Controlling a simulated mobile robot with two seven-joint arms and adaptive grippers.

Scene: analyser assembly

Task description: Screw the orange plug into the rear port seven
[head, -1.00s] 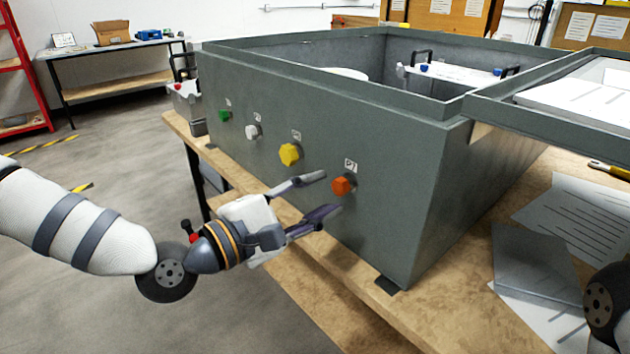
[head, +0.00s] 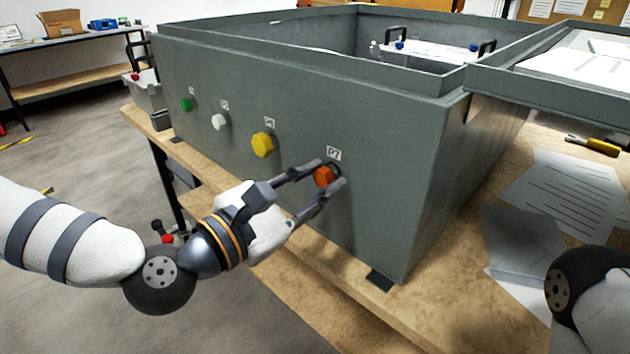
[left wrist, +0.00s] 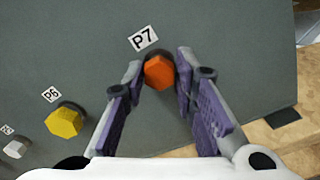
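The orange plug (head: 325,177) is at the port labelled P7 (head: 333,153) on the side wall of the grey housing (head: 400,190). A dark ring shows behind the plug; how deep it sits I cannot tell. My left gripper (head: 328,175) reaches it from the lower left, one fingertip on each side. In the left wrist view the orange plug (left wrist: 159,72) lies between the fingertips of the gripper (left wrist: 160,68), with narrow gaps at both sides, so the fingers look open around it. My right gripper is out of view.
A yellow plug (head: 262,144), a white plug (head: 219,122) and a green plug (head: 187,104) sit in a row on the same wall. The housing stands on a wooden bench (head: 470,270). Papers (head: 570,195) and a yellow-handled tool (head: 594,145) lie at right.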

